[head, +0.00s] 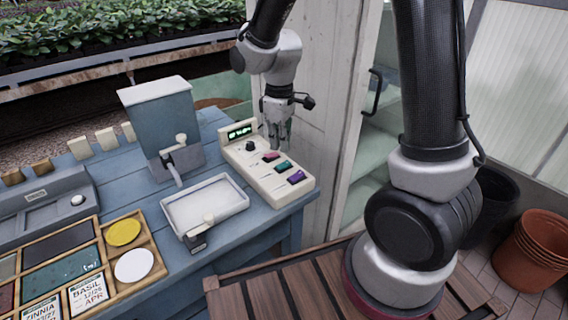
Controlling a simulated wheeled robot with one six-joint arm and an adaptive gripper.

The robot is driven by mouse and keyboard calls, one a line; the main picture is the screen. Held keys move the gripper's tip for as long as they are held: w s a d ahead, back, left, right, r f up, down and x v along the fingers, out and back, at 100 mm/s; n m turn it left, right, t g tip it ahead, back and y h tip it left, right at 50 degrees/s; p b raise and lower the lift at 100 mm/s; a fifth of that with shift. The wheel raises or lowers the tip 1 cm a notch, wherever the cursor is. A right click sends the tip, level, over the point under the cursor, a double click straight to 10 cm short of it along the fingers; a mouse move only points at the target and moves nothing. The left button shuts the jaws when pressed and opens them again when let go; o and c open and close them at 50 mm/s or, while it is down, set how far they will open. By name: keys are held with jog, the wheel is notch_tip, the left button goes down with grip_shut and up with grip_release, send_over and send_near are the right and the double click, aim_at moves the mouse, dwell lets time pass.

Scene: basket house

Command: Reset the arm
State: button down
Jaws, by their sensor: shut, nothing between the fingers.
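My arm rises at the right of the head view and bends over at the top, so that part of it is out of frame. My gripper (277,140) hangs pointing down just above and behind the cream control box (240,163). The gripper is shut and holds nothing. The box has a small green display, a dark knob and several coloured buttons. I cannot tell whether the fingertips touch the box.
The blue table (230,235) bears a white tray (205,205), a grey-blue dispenser (160,125) and a wooden sorting tray (97,228). A white door (335,100) stands close behind the gripper. Terracotta pots (540,250) stand at the far right.

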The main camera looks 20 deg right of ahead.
jog(key=shift+r, duration=0.75)
jog(key=shift+s, duration=0.1)
jog(key=s+d+r+m+t, duration=0.4)
jog(key=s+d+r+m, duration=0.5)
jog(key=s+d+r, duration=0.6)
jog(key=s+r, duration=0.1)
jog(key=s, duration=0.2)
jog(key=shift+s+r+m, duration=0.3)
jog(key=shift+s+r, duration=0.05)
jog(key=shift+s, duration=0.05)
jog(key=shift+a, duration=0.1)
